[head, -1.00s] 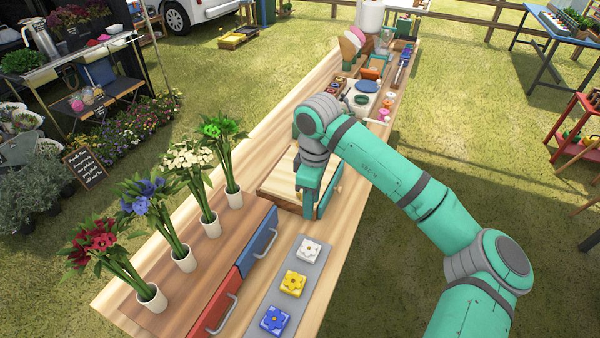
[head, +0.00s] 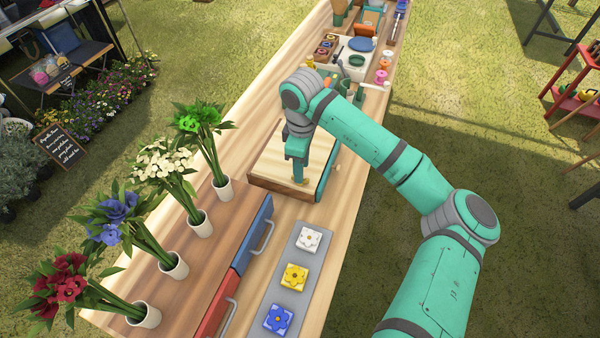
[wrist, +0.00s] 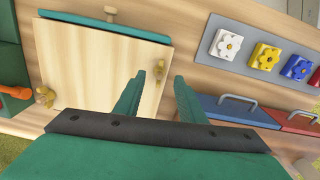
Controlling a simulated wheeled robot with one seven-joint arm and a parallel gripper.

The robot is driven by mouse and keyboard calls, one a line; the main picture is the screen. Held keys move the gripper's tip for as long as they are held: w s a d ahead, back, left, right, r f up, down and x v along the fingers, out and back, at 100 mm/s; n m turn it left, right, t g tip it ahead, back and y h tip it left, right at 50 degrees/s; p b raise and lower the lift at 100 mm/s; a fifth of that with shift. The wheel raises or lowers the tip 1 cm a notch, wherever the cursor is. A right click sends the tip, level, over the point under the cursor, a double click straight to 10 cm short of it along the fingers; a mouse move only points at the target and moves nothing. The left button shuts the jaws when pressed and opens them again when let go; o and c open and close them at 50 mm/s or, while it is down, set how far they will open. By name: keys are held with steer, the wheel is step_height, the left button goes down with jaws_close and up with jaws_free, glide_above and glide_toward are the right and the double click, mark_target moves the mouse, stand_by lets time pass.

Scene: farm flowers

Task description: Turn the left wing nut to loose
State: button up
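A flower press with a pale wooden top (head: 312,146) and teal edge stands on the long bench. In the wrist view its top (wrist: 90,68) carries two brass-coloured wing nuts. One wing nut (wrist: 45,97) is at the left edge. The other wing nut (wrist: 160,69) is near the right edge, in line with the gap between my fingertips. My gripper (wrist: 160,78) is open, with one finger on each side of that gap and nothing held. In the head view my gripper (head: 298,178) points down over the near side of the press. Contact with the nut cannot be told.
A grey strip (head: 291,262) with white, yellow and blue flower tiles lies nearer on the bench. Red and blue drawers (head: 252,235) with handles are beside it. Several vases of flowers (head: 200,223) stand on the left. Spools and tools crowd the far end.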

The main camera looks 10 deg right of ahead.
steer(key=shift+a+f, duration=0.15)
steer(key=shift+f, duration=1.7)
steer(key=shift+c, duration=0.6)
steer(key=shift+w, duration=0.1)
jaws_close()
